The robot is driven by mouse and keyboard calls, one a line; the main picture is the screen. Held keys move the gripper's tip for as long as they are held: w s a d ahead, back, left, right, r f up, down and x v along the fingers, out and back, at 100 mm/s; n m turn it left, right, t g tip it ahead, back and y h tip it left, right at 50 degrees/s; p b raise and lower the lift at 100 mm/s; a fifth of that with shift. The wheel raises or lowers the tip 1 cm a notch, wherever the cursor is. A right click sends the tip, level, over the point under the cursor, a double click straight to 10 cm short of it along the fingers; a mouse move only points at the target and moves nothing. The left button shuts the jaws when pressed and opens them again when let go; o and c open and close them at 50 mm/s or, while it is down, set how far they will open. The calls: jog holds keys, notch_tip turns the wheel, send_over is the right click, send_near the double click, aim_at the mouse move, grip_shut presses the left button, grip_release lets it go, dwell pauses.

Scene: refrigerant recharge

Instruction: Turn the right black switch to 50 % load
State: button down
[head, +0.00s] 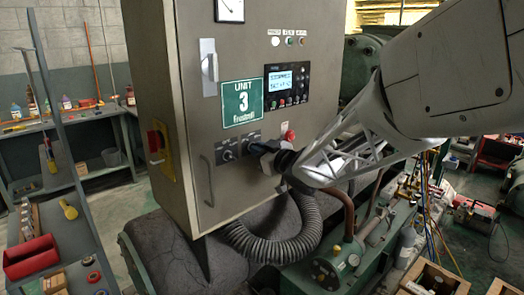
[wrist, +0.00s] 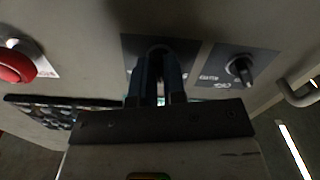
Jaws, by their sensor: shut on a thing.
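The grey control cabinet (head: 190,90) carries two black rotary switches on dark label plates below the green UNIT 3 sign. The left black switch (head: 228,153) is uncovered; it also shows in the wrist view (wrist: 240,68), where the panel appears turned over. My gripper (head: 262,149) reaches the panel from the right. In the wrist view its two fingers (wrist: 159,62) are shut around the right black switch (wrist: 158,49). The fingers hide most of this switch, so its pointer angle cannot be read.
A red button (head: 290,135) sits just above and right of my gripper. A lit display panel (head: 287,85) is higher up. A door handle (head: 207,180) stands out to the left. A thick corrugated hose (head: 285,245) hangs below my wrist.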

jog(key=shift+n, duration=1.9)
jog(key=shift+n, duration=1)
jog(key=c, duration=1.2)
grip_release()
jog(key=shift+o, duration=0.2)
jog(key=shift+s+d, duration=0.1)
jog(key=shift+v, duration=2.85)
